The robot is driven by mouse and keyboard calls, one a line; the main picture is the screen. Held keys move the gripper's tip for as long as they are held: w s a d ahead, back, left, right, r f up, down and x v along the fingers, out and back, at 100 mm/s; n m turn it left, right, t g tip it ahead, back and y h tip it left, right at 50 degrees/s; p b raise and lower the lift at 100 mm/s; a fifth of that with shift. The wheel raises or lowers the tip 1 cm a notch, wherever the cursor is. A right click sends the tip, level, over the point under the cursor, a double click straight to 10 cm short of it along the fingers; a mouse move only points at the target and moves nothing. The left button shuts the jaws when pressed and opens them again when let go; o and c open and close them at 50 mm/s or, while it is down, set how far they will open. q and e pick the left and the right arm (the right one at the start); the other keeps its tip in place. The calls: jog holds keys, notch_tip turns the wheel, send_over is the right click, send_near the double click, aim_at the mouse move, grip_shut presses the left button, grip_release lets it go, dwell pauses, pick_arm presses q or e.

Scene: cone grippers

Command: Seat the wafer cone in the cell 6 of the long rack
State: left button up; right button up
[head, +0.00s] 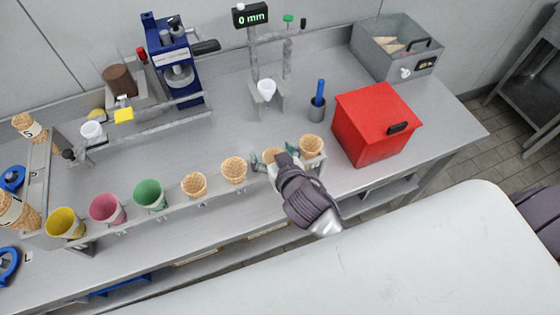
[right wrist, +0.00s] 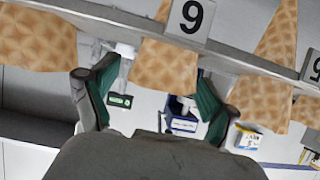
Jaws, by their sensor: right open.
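The long rack (head: 214,184) runs along the front of the counter. The wafer cone (head: 270,155) stands mouth up in its second cell from the right end. The right wrist view is upside down; there the cone (right wrist: 165,66) is behind an inverted 6 label (right wrist: 191,15). My right gripper (head: 275,157) is open, its green-padded fingers on either side of this cone. In the wrist view the fingers (right wrist: 156,84) show gaps to the cone. The cone's lower part is hidden by the gripper in the head view. My left gripper is out of view.
Wafer cones (head: 311,146) (head: 234,170) flank it closely in the rack. Yellow, pink and green cups (head: 149,195) fill cells further left. Behind stand a gauge with a 0 mm display (head: 251,16), a blue press (head: 172,55) and a red box (head: 370,115). The counter middle is clear.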

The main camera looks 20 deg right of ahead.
jog(key=v, duration=1)
jog(key=shift+s, duration=0.25)
jog(key=shift+r, duration=0.15)
jog(key=s+d+f+n+g, duration=0.2)
jog(key=s+d+f+g, duration=0.5)
jog(key=s+g, duration=0.35)
notch_tip(320, 180, down, 27)
jog(key=s+b, duration=0.1)
jog(key=b, duration=0.2)
jog(key=s+d+f+g+b, duration=0.1)
jog(key=s+d+f+b, duration=0.1)
jog(key=s+f, duration=1.5)
notch_tip(320, 180, down, 4)
jog(key=shift+s+d, duration=0.25)
jog(key=shift+d, duration=0.25)
